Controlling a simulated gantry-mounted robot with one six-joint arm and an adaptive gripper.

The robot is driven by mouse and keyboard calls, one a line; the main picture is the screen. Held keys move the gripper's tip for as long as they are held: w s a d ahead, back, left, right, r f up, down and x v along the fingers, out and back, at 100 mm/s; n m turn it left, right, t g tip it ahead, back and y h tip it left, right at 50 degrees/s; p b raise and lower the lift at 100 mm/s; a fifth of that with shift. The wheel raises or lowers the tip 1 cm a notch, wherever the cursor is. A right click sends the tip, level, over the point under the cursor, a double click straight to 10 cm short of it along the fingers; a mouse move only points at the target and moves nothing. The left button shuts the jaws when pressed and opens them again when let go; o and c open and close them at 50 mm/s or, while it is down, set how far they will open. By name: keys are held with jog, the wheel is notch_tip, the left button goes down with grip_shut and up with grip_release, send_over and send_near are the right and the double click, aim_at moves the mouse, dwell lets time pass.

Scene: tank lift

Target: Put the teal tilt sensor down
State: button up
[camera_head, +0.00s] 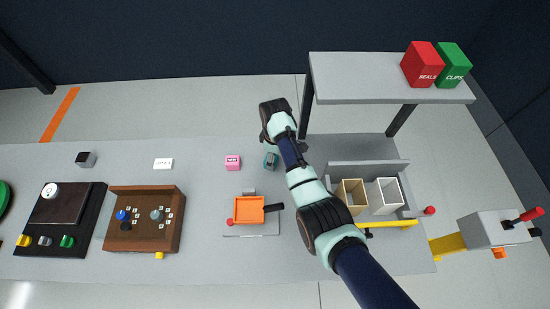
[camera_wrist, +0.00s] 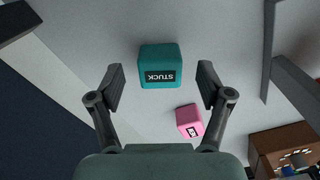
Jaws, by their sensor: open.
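The teal tilt sensor (camera_head: 270,160) is a small teal block on the grey table, right of a pink block. In the wrist view the teal block (camera_wrist: 159,65) shows a dark label reading "STUCK". My gripper (camera_wrist: 160,85) is open, with one finger on each side of the teal block's near end and a visible gap to both. In the head view my gripper (camera_head: 283,157) is at the teal block's right side, partly hidden by my arm.
The pink block (camera_head: 233,162) stands close on the left. An orange tray (camera_head: 249,210) lies in front. A grey shelf (camera_head: 380,90) with a red box (camera_head: 422,65) and a green box (camera_head: 453,66) rises at back right. Open bins (camera_head: 352,196) stand right of my arm.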

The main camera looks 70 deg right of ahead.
notch_tip(320, 180, up, 9)
jog(key=p, duration=0.1)
jog(key=shift+r, duration=0.2)
jog(key=w+a+r+t+h, duration=0.1)
jog(key=w+a+r+t, duration=0.1)
jog(key=w+a, duration=0.45)
jog(key=w+a+r+t+h, duration=0.1)
jog(key=w+a+r+t, duration=0.15)
jog(key=a, duration=0.65)
jog(key=w+a+r+t+h, duration=0.1)
jog(key=w+a+t, duration=0.1)
jog(key=w+a, duration=0.45)
jog(key=s+a+r+t+y, duration=0.1)
jog(key=s+a+r+t, duration=0.1)
jog(key=a+r, duration=0.2)
jog(key=s+a+r+t+y, duration=0.1)
jog(key=s+a+r+t, duration=0.1)
jog(key=a, duration=0.8)
jog(key=s+a+r+t+y, duration=0.1)
jog(key=s+a+r+t, duration=0.1)
jog(key=s+a+r, duration=0.2)
jog(key=a+r, duration=0.2)
jog(key=a, duration=0.1)
jog(key=shift+s+a, duration=0.15)
jog(key=shift+a, duration=0.15)
